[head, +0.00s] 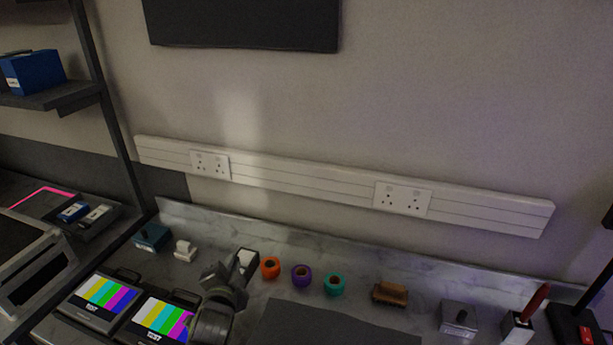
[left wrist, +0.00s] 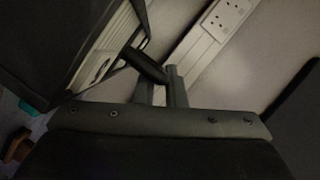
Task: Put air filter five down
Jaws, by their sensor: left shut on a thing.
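My left gripper (head: 238,276) comes up from the bottom of the head view, over the left half of the bench. It is shut on a small box-like thing with a pale face and dark sides (head: 247,261), which I take for air filter five; no number is readable. In the left wrist view, the fingers of the left gripper (left wrist: 168,85) close beside a black bar (left wrist: 146,66). A dark panel with a whitish edge lies to the left of the bar. I cannot tell whether the held thing touches the bench. My right gripper is not in view.
Two cases with colour-bar screens (head: 102,292) stand left. Orange (head: 270,268), purple (head: 301,275) and teal rolls (head: 335,283) and a brown brush (head: 390,293) stand right of the gripper. A dark flat sheet (head: 325,325) lies in front. A socket rail (head: 300,180) runs along the wall.

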